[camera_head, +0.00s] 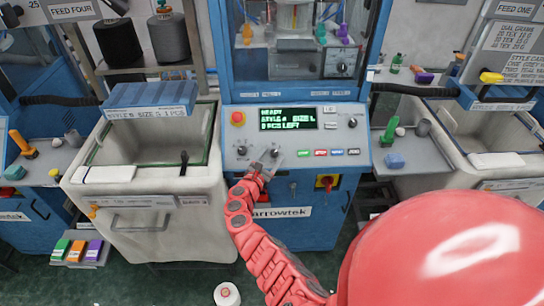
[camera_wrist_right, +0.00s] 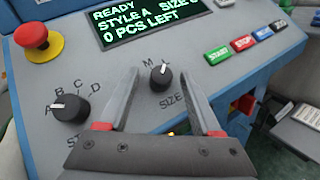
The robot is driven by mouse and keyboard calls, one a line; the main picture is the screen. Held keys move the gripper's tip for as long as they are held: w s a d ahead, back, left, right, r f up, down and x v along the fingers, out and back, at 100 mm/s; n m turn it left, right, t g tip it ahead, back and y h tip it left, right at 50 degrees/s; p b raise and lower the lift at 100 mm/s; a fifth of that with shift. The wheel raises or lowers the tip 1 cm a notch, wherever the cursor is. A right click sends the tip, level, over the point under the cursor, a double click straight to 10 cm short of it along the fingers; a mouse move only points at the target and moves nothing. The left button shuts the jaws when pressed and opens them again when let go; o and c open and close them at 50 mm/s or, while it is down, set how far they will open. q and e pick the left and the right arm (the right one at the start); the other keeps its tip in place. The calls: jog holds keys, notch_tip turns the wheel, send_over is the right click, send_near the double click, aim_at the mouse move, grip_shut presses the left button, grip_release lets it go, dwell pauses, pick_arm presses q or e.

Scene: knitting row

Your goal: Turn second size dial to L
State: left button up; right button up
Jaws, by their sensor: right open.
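The size dial (camera_wrist_right: 161,76) is a black knob with a white pointer mark on the grey sloped panel. In the right wrist view its pointer aims up, just right of the letter M; the letter beyond is hard to read. My right gripper (camera_wrist_right: 157,75) is open, with one finger on each side of this dial; I cannot tell whether they touch it. In the head view my right gripper (camera_head: 262,168) is low on the panel, just below the size dial (camera_head: 275,153). My left gripper is not in view.
The style dial (camera_wrist_right: 70,106) stands left of the size dial. A red emergency button (camera_wrist_right: 32,36) is at the upper left. The display (camera_wrist_right: 150,20) reads READY, style A, 0 pcs left; its size letter is cut off. Coloured buttons (camera_head: 321,152) line the panel's right.

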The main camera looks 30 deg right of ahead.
jog(key=shift+s+a, duration=0.2)
jog(key=shift+a, duration=0.2)
jog(key=b+v, duration=0.3)
jog(key=v, duration=1.3)
jog(key=shift+r, duration=0.1)
jog(key=shift+a, duration=0.1)
